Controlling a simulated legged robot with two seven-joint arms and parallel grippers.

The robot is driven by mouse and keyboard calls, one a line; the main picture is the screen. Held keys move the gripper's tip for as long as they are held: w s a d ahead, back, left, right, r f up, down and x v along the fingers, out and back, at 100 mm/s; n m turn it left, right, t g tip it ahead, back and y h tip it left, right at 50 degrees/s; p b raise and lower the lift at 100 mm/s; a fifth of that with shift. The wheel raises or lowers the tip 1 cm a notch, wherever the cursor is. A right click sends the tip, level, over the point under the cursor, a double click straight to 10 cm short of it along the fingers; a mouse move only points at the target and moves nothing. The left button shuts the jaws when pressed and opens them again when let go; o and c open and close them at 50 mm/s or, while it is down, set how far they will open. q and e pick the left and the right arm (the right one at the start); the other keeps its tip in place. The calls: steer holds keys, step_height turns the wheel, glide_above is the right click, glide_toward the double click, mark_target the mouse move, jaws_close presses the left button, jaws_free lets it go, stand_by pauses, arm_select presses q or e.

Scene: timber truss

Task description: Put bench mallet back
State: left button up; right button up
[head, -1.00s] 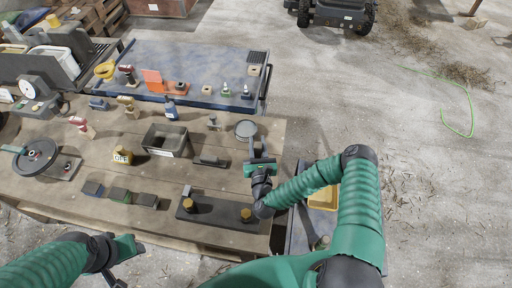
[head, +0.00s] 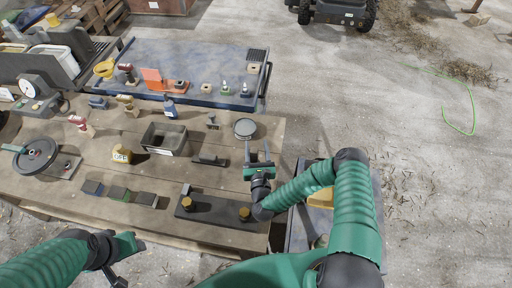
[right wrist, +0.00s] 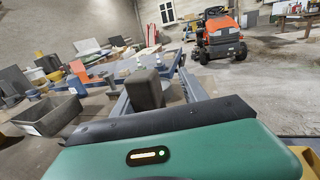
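I cannot pick out the bench mallet with certainty. In the right wrist view, a brown-grey block (right wrist: 145,88) with a rounded top stands up between the fingers of my right gripper (right wrist: 156,95). A gap shows on its right side, and I cannot tell whether it touches the left finger. In the head view, my right gripper (head: 258,152) is over the right end of the wooden bench (head: 110,198), fingers apart and pointing away from me.
A grey bin (head: 165,138), a round grey disc (head: 245,128), a yellow block (head: 121,154) and a dark base with two knobs (head: 215,212) stand on the bench. A blue board (head: 205,65) with several tools lies behind. Open floor (head: 420,150) is at right.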

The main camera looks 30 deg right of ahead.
steer(key=shift+a+r, duration=0.15)
steer(key=shift+a, duration=0.4)
steer(key=v, duration=0.2)
steer(key=b+v, duration=0.1)
steer(key=v, duration=0.2)
steer(key=shift+s+d+f, duration=0.15)
steer(key=shift+s+f, duration=0.05)
steer(key=shift+s, duration=0.1)
glide_toward(256, 158)
steer(key=w, duration=0.2)
arm_select(q)
steer(key=shift+a+f, duration=0.5)
steer(key=shift+f, duration=0.15)
arm_select(e)
steer(key=shift+w+d+r, duration=0.15)
steer(key=shift+d, duration=0.2)
arm_select(q)
steer(key=shift+d, duration=0.15)
arm_select(e)
steer(key=shift+d, duration=0.15)
